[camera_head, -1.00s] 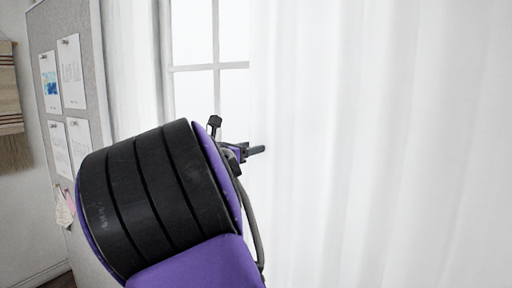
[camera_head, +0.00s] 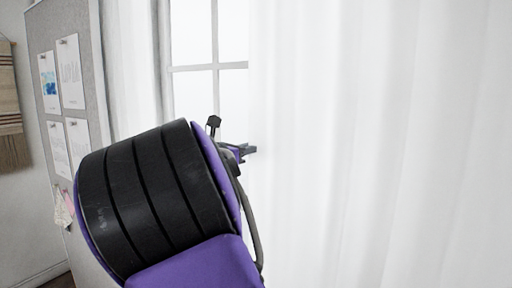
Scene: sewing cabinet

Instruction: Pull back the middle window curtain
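A white sheer curtain (camera_head: 385,150) hangs in folds across the middle and right of the view. Its left edge runs down beside the bare window panes (camera_head: 205,45). My gripper (camera_head: 252,149) is at that left edge, partly hidden behind my own arm. Only a small part of its fingers shows, against or very near the cloth. I cannot tell whether the fingers hold any fabric.
Another white curtain (camera_head: 130,65) hangs at the left of the window. A grey pinboard (camera_head: 88,60) with several papers stands further left, and a woven hanging (camera_head: 12,115) is on the wall at the far left. My arm covers the lower middle.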

